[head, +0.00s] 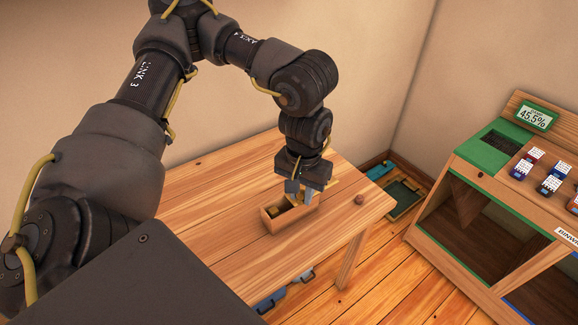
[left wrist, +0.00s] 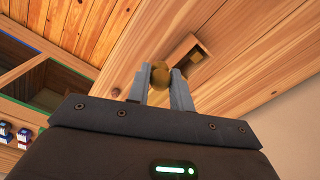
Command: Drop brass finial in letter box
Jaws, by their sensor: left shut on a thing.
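The brass finial (left wrist: 159,75), a round golden-brown piece, is between the two grey fingers of my left gripper (left wrist: 160,86) in the left wrist view. The gripper is shut on it. In the head view my left gripper (head: 296,192) points down just over the right part of a small open wooden box (head: 289,222), which seems to be the letter box, on the table. The box also shows beyond the fingers in the left wrist view (left wrist: 182,58). Something golden lies inside it. The fingertips partly hide the box's inside. My right gripper is not in view.
The wooden table (head: 215,205) is mostly bare. A wooden display unit (head: 470,165) with a green panel stands at the right. A dark green tray (head: 403,197) lies on the floor behind the table.

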